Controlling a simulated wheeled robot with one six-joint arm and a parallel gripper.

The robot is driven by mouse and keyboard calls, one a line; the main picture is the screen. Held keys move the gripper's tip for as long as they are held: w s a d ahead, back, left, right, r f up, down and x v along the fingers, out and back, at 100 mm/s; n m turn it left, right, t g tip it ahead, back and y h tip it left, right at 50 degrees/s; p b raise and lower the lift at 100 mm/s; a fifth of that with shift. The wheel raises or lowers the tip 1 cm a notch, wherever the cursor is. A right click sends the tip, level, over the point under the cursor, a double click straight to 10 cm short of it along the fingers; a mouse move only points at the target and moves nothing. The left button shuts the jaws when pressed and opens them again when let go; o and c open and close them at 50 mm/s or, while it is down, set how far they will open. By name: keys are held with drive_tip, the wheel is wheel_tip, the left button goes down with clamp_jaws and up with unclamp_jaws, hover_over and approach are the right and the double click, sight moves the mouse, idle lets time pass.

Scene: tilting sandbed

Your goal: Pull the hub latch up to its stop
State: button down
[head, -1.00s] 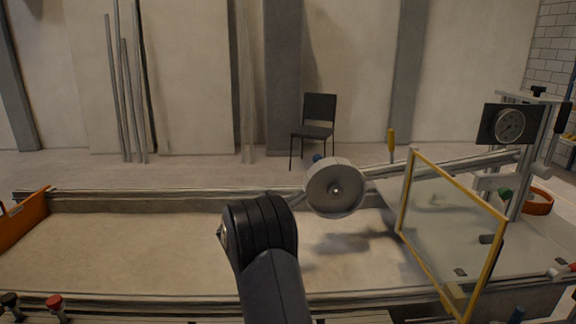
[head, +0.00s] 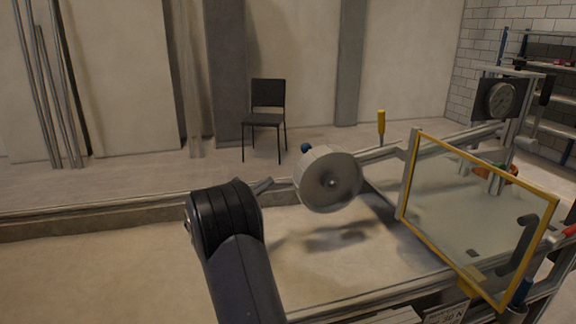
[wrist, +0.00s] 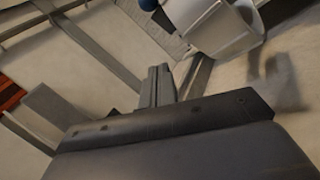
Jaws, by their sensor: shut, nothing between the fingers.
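The hub is a grey drum (head: 328,180) with a round face, held over the sandbed at the end of a grey rail. A small blue knob (head: 306,148) shows just behind its upper left edge; I cannot tell whether this is the hub latch. In the wrist view the drum (wrist: 222,28) is at the top right and the blue knob (wrist: 148,4) at the top edge, partly cut off. My gripper (head: 264,184) is left of the drum, apart from the knob. Its fingers (wrist: 157,80) are shut and empty in the wrist view.
A yellow-framed clear panel (head: 470,262) stands right of the drum. A yellow handle (head: 381,122) rises behind the rail, and a dial gauge (head: 499,101) is at the far right. The sandbed (head: 110,275) is bare at left. A chair (head: 266,118) stands behind.

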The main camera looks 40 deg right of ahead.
drive_tip(key=s+d+r+p, duration=0.1)
drive_tip(key=s+d+r, duration=0.1)
drive_tip(key=d+r, duration=0.3)
drive_tip(key=x, duration=0.4)
drive_tip(key=shift+s+d+f+p, duration=0.15)
drive_tip(key=shift+d+p, duration=0.25)
drive_tip(key=shift+d, duration=0.05)
drive_tip(key=r, duration=0.3)
drive_tip(key=shift+a+p, duration=0.2)
drive_tip(key=shift+p, duration=0.2)
drive_tip(key=shift+f, duration=0.1)
drive_tip(key=b+v, duration=0.1)
drive_tip(key=v, duration=1)
drive_tip(key=shift+d, duration=0.1)
